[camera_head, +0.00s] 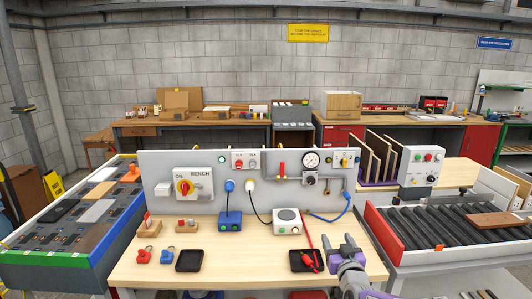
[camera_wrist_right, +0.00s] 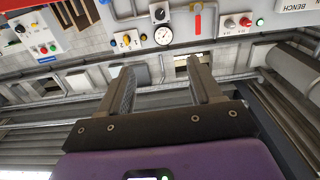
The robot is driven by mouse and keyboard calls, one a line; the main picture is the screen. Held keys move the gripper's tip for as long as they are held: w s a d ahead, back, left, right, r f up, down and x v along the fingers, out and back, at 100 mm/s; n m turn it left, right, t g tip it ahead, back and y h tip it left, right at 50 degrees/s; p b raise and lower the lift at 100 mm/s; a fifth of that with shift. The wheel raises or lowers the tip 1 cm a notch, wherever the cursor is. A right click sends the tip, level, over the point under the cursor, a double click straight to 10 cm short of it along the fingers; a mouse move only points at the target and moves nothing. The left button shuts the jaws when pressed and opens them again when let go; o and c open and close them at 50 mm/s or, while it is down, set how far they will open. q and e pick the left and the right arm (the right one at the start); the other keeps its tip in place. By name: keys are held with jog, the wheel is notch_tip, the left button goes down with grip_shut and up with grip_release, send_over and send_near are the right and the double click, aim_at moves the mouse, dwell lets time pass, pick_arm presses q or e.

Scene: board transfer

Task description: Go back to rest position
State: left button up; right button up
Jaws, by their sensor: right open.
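My right gripper (camera_head: 340,243) reaches in from the bottom right over the right part of the workbench (camera_head: 245,265). Its two fingers stand apart and nothing is between them; the gap also shows empty in the right wrist view (camera_wrist_right: 160,82). A brown board (camera_head: 500,221) lies on the roller conveyor (camera_head: 425,231) at the right, well apart from the gripper. Several upright boards (camera_head: 373,155) stand in a rack behind the bench panel. My left gripper is not in the head view.
A grey panel (camera_head: 205,207) with switches and a gauge (camera_head: 311,160) rises at the bench's back. Black trays (camera_head: 189,261), a red-cabled probe (camera_head: 308,262) and small boxes lie on the bench. A blue-and-green-sided table (camera_head: 50,258) is at the left. The bench's front middle is clear.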

jog(key=s+a+f+g+y, duration=0.1)
jog(key=s+a+f+g, duration=0.2)
jog(key=f, duration=0.7)
jog(key=s+a+f+m+g, duration=0.1)
jog(key=s+f+g, duration=0.3)
jog(key=f, duration=0.5)
jog(key=s+a+f+g+y, duration=0.15)
jog(key=s+f, duration=0.35)
jog(key=f, duration=0.5)
jog(key=s+a+f+g, duration=0.2)
jog(key=s+f+g, duration=0.1)
jog(key=s, duration=0.6)
jog(key=s+a+f+m+g, duration=0.1)
jog(key=s+a+f+g, duration=0.1)
jog(key=s+f, duration=0.3)
jog(key=s+a+f+m+g+y+p, duration=0.1)
jog(key=s+f+g, duration=0.3)
jog(key=s, duration=0.9)
jog(key=shift+s+a+f, duration=0.2)
jog(key=shift+a+f, duration=0.3)
jog(key=shift+a, duration=0.05)
jog(key=shift+c, duration=0.3)
